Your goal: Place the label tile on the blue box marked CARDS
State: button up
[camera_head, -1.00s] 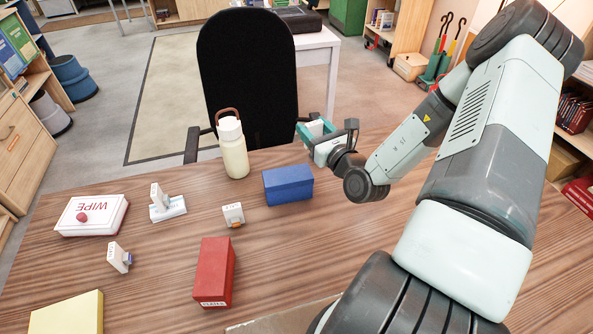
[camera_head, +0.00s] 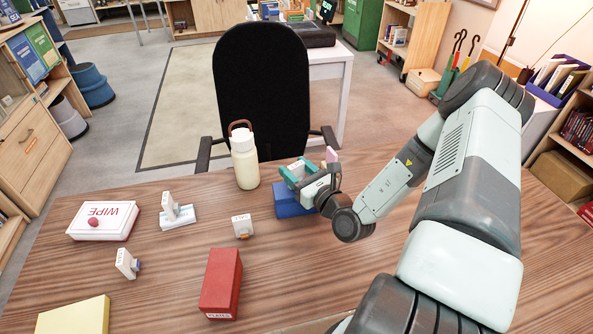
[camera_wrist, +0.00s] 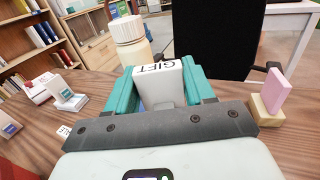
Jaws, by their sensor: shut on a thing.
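My gripper (camera_head: 299,172) is shut on a white label tile with dark lettering that looks like GIFT; the tile (camera_wrist: 158,80) stands between the teal fingers in the wrist view. The blue box (camera_head: 284,201) lies on the wooden table, partly hidden by my gripper, which is above it in the head view. Whether the tile touches the box I cannot tell. No CARDS marking shows on the visible part of the box. Other white labelled pieces stand on the table: one (camera_head: 242,227) left of the box, one (camera_head: 127,263) farther left.
A cream bottle (camera_head: 245,165) stands close left of my gripper. A pink piece (camera_wrist: 275,90) on a wooden base is at its right. A red box (camera_head: 221,283), a white WIPE box (camera_head: 103,221) and a yellow block (camera_head: 75,316) are on the table.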

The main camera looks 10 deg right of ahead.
jog(key=shift+f, duration=0.2)
jog(key=shift+f, duration=0.15)
jog(key=o, duration=1)
jog(key=shift+o, duration=0.2)
jog(key=shift+r, duration=0.2)
jog(key=v, duration=1.2)
